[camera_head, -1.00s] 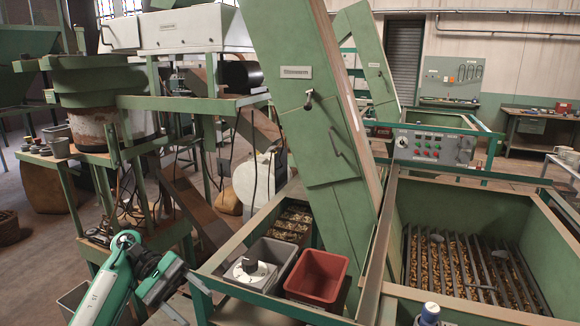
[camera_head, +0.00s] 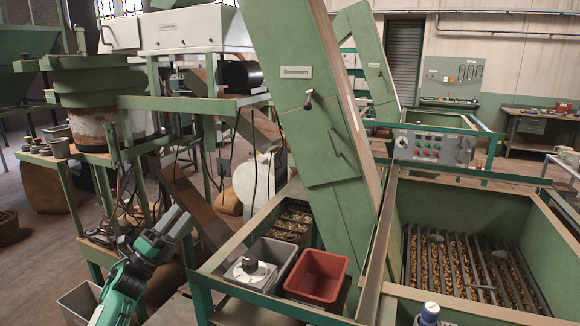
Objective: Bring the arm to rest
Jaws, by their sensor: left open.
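My left arm comes up from the lower left, and its gripper (camera_head: 179,218) points up and to the right. The gripper is open with nothing between its fingers. It appears in front of the green machine frame, left of the grey bin (camera_head: 290,252) and the red bin (camera_head: 317,275). Whether the gripper touches the frame cannot be told. My right gripper is not in view.
A dial box (camera_head: 250,273) stands by the bins. A large green hopper (camera_head: 541,235) with a bar grate over nuts is at right. A green inclined conveyor housing (camera_head: 315,130) rises in the middle. A grey crate (camera_head: 80,302) stands below at lower left.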

